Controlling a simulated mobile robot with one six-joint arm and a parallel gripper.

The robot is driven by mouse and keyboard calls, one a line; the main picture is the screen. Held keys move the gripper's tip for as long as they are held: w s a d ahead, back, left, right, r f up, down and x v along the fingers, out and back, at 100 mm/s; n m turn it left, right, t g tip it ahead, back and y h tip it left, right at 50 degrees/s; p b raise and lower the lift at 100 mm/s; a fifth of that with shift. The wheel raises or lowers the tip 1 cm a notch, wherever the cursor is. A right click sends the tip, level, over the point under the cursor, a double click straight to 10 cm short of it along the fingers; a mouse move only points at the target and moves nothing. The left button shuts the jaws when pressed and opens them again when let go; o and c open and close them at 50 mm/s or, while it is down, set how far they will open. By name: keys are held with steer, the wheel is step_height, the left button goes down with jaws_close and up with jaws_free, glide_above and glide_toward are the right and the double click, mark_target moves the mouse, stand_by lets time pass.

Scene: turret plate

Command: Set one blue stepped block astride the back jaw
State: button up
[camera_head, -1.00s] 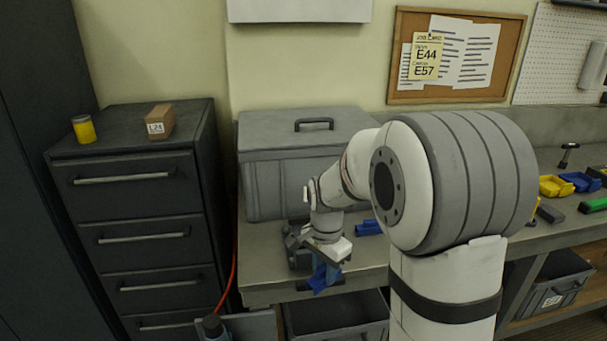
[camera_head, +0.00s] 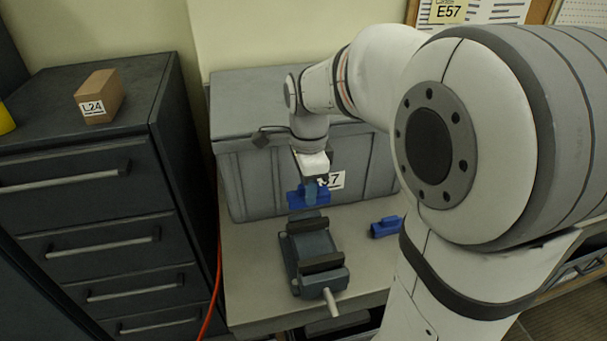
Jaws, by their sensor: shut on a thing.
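My gripper (camera_head: 311,183) points down and is shut on a blue stepped block (camera_head: 297,199). It holds the block over the far end of the vise (camera_head: 296,262), just above the back jaw (camera_head: 307,223) in the picture. I cannot tell whether there is a gap between block and jaw. The vise stands on the bench with its handle towards me; its front jaw (camera_head: 322,263) is bare. A second blue stepped block (camera_head: 386,228) lies on the bench to the right of the vise. The fingertips are partly hidden by the wrist and block.
A large grey toolbox (camera_head: 262,185) labelled 57 stands close behind the vise. A dark drawer cabinet (camera_head: 95,215) with a small L24 box (camera_head: 100,97) on it is at the left. Bare bench (camera_head: 250,290) shows left of the vise.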

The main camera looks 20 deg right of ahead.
mark_target(307, 222)
steer(key=shift+d+f+b, duration=0.1)
steer(key=shift+f+b, duration=1.3)
steer(key=shift+f, duration=0.4)
steer(key=shift+f+b, duration=0.45)
steer(key=shift+f, duration=0.2)
steer(key=shift+f, duration=0.2)
steer(key=shift+f+b, duration=0.6)
steer(key=shift+f, duration=0.05)
steer(key=shift+f+b, duration=0.45)
steer(key=shift+f, duration=0.2)
stand_by(0.4)
steer(key=o, duration=1)
steer(key=shift+o, duration=0.2)
